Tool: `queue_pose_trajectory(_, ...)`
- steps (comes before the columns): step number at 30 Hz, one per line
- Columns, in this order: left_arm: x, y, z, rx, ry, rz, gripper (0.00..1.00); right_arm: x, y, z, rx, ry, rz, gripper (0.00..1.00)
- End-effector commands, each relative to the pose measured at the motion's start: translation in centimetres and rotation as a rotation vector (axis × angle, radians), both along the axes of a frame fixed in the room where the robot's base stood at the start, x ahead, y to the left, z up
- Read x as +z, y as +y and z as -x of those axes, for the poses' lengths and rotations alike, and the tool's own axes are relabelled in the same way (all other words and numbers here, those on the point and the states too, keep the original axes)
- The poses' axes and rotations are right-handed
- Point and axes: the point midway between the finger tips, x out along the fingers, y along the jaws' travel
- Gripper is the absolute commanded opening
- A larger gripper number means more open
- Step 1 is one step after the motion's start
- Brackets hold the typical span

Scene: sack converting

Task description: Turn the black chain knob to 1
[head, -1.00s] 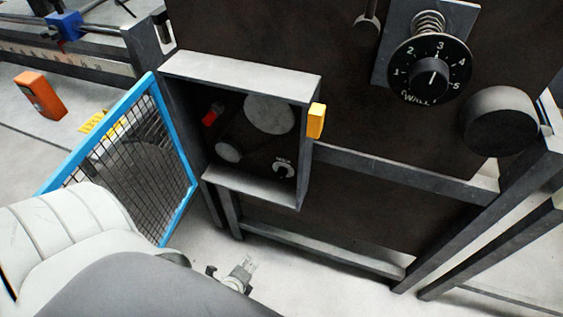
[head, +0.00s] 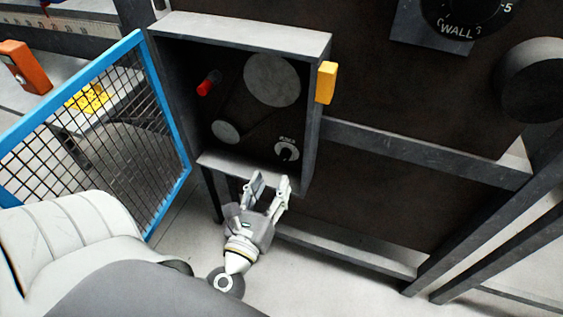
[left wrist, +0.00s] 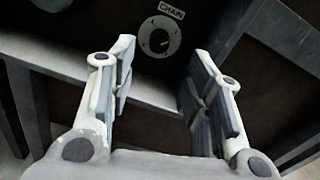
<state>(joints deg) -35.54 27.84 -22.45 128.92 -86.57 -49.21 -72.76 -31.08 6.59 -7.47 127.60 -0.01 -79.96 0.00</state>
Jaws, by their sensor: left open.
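The chain knob (head: 286,153) is small and dark on a pale round dial, low on the right of the back wall of an open box. In the left wrist view the dial (left wrist: 160,37) sits under a label reading CHAIN, beyond and between my fingertips. The pointer's exact reading is too small to tell. My left gripper (head: 270,181) is open and empty, at the box's lower front edge, just below and in front of the knob. Its two fingers (left wrist: 160,72) stand apart in the left wrist view, not touching the knob. My right gripper is not in view.
The grey box frame (head: 245,35) surrounds the knob, with pulleys (head: 272,80) and a red part (head: 208,83) inside. A yellow block (head: 326,82) sits on its right edge. A blue-framed mesh door (head: 168,125) stands open at left. The WALL dial (head: 465,15) is upper right.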

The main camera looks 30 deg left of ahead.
Motion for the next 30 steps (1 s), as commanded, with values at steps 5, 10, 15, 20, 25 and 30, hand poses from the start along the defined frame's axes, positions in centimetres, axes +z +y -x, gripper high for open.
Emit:
queue_pose_trajectory(5,0.1,0.9,-3.2,0.001,-0.004,-0.001,0.45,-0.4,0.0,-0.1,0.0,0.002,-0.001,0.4)
queue_pose_trajectory(10,0.0,1.5,-5.6,0.0,-0.002,-0.001,0.45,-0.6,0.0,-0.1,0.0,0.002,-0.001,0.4)
queue_pose_trajectory(15,-0.1,2.0,-7.1,0.0,0.001,0.0,0.45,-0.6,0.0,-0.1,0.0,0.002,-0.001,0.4)
queue_pose_trajectory(20,-0.1,2.1,-7.6,0.0,0.002,0.001,0.45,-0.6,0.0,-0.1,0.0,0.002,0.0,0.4)
queue_pose_trajectory(25,-0.1,2.1,-7.7,0.0,0.002,0.001,0.45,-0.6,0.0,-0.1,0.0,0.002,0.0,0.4)
queue_pose_trajectory(30,-0.1,2.1,-7.7,0.001,0.002,0.002,0.34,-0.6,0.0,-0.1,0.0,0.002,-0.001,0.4)
